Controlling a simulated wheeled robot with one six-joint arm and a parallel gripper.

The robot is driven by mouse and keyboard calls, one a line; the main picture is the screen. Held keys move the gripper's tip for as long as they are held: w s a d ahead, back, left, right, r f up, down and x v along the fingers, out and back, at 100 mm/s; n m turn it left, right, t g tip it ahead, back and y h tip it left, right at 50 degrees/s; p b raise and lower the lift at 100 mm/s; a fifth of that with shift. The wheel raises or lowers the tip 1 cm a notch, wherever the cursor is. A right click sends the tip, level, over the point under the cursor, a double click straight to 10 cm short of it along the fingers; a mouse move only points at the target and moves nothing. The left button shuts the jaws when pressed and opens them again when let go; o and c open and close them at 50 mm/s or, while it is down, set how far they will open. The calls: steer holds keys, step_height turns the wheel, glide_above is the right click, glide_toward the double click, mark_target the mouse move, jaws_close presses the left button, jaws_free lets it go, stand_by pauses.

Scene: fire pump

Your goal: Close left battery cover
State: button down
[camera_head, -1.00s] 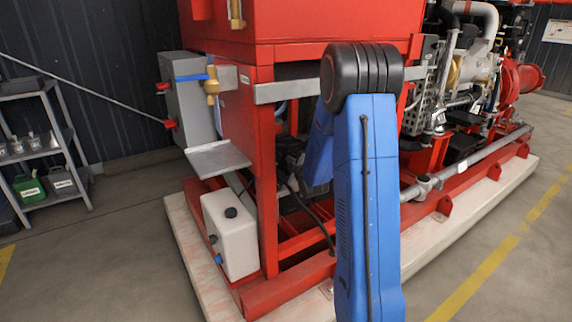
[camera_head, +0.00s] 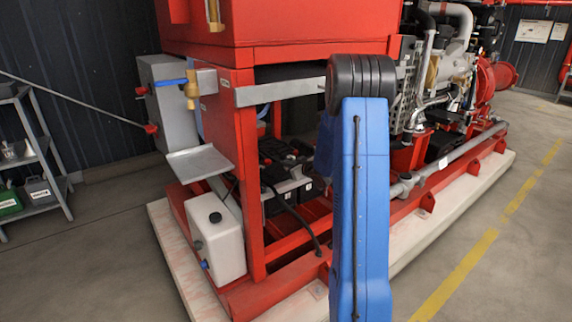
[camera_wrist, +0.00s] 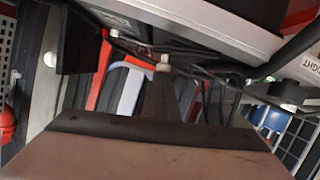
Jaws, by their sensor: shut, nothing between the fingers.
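In the head view, batteries with black tops and pale sides (camera_head: 290,187) sit low inside the red frame, partly behind my blue arm. Their covers are too small there to tell open from shut. In the wrist view, a pale battery case (camera_wrist: 215,22) crosses the top, with dark cables beneath it. Another pale case at the right edge bears an upside-down "RIGHT" label (camera_wrist: 311,65). A dark upright panel (camera_wrist: 84,42) stands at upper left; I cannot tell if it is the left cover. My gripper (camera_wrist: 164,82) appears as a dark narrow shape at the centre, shut and empty.
Red frame posts (camera_head: 247,180) and a metal crossbar (camera_head: 280,92) border the battery bay. A white tank (camera_head: 215,238) and a grey tray (camera_head: 199,163) stand left of it. Cables (camera_wrist: 205,73) run close around the gripper. Floor at the right is clear.

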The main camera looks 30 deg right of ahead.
steer(key=shift+d+f, duration=0.7)
steer(key=shift+f, duration=0.3)
